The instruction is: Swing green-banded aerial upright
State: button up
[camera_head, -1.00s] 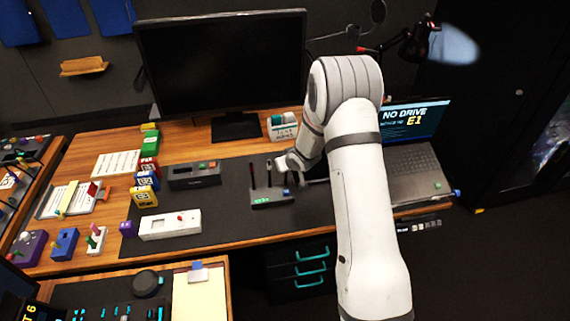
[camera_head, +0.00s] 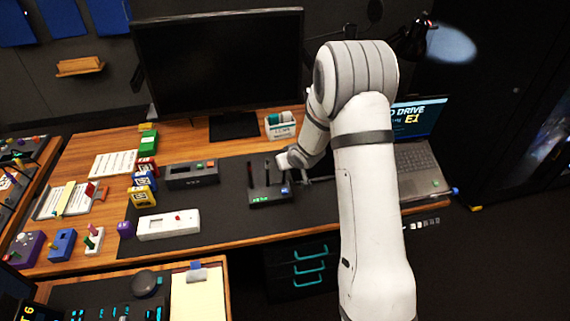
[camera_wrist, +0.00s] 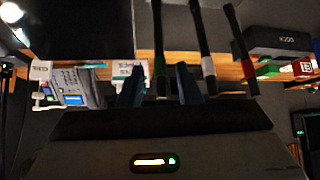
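In the wrist view the green-banded aerial (camera_wrist: 159,50) is leftmost, the white-banded aerial (camera_wrist: 203,40) is in the middle and the red-banded aerial (camera_wrist: 239,45) is at right. My gripper (camera_wrist: 159,84) is open, its two blue fingers appearing on either side of the green-banded aerial. Contact and depth are unclear. In the head view my gripper (camera_head: 288,164) largely hides that aerial.
A laptop (camera_head: 420,165) stands right of the router, behind my arm. A dark grey box (camera_head: 192,177) and a white device (camera_head: 168,225) lie to the left on the mat. The monitor (camera_head: 220,65) stands behind. The mat in front of the router is clear.

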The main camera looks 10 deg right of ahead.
jog(key=v, duration=0.3)
jog(key=shift+s+r, duration=0.15)
jog(key=shift+s, duration=0.05)
jog(key=s+d+r+m+g+h, duration=0.1)
jog(key=s+d+r+m+h, duration=0.3)
jog(key=s+r, duration=0.9)
jog(key=s+r+g+y, duration=0.1)
jog(key=s+r, duration=0.2)
jog(key=s, duration=0.8)
jog(key=s+r+g+y, duration=0.1)
jog(key=s+r, duration=0.3)
jog(key=s, duration=0.7)
jog(key=shift+a+r+n+g, duration=0.25)
jog(key=shift+n+g, duration=0.15)
jog(key=shift+g, duration=0.4)
jog(key=shift+s, duration=0.1)
